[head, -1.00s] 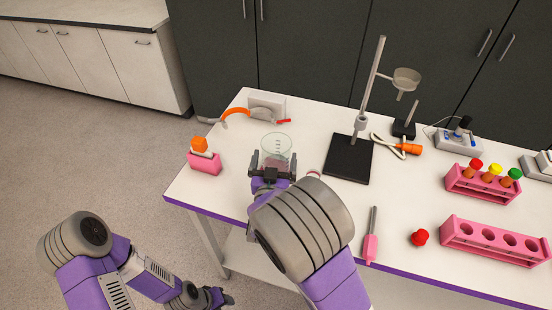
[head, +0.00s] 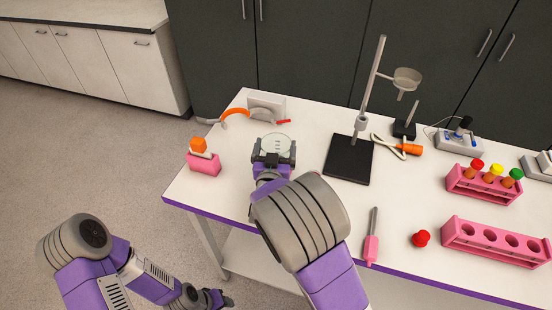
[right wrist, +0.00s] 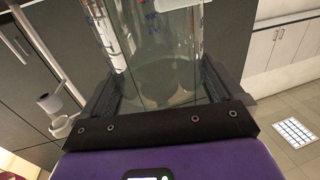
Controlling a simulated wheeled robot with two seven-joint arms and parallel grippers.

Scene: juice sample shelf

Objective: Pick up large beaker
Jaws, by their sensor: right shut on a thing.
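The large beaker (head: 274,141) is clear glass with markings. In the head view it stands at the left part of the white table, partly hidden by my right gripper. My right gripper (head: 273,156) is shut on it, with a finger on either side. In the right wrist view the beaker (right wrist: 160,60) fills the space between the fingers of my right gripper (right wrist: 165,92). Whether its base touches the table cannot be told. My left gripper (head: 218,298) is low beside the table, away from the beaker; its finger opening is too small to tell.
A pink block with an orange-topped item (head: 203,163) stands left of the beaker. Orange-framed goggles (head: 236,114) and a white box (head: 267,104) lie behind it. A ring stand (head: 349,160) stands to the right, with pink racks (head: 496,241) beyond.

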